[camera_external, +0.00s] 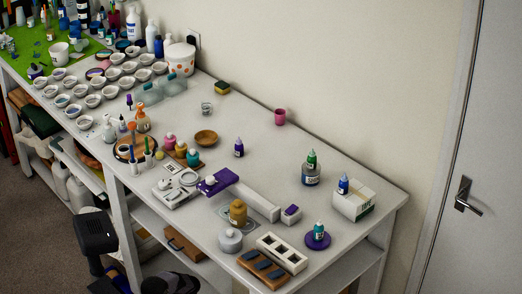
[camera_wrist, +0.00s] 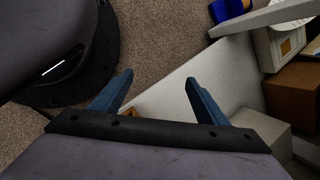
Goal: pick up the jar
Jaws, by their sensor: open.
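In the external view an amber-brown jar (camera_external: 238,212) stands upright on a small clear mat near the table's front edge, between a grey-white round tin and a long white block. It is the likeliest jar; a clear glass vessel (camera_external: 311,176) at the right holds a green-capped bottle. My gripper (camera_wrist: 158,80) shows in the wrist view with two blue fingers spread wide and nothing between them. It faces carpet and a white surface. No jar shows in the wrist view. In the external view dark parts of my arm are at the lower left, away from the jar; my fingers cannot be made out.
Close to the amber jar are the round tin (camera_external: 230,240), a white mold (camera_external: 282,252), a purple-topped item (camera_external: 217,181) and the white block (camera_external: 258,206). Many cups and bottles crowd the table's left. Boxes (camera_wrist: 293,88) lie right in the wrist view. The table's back middle is fairly clear.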

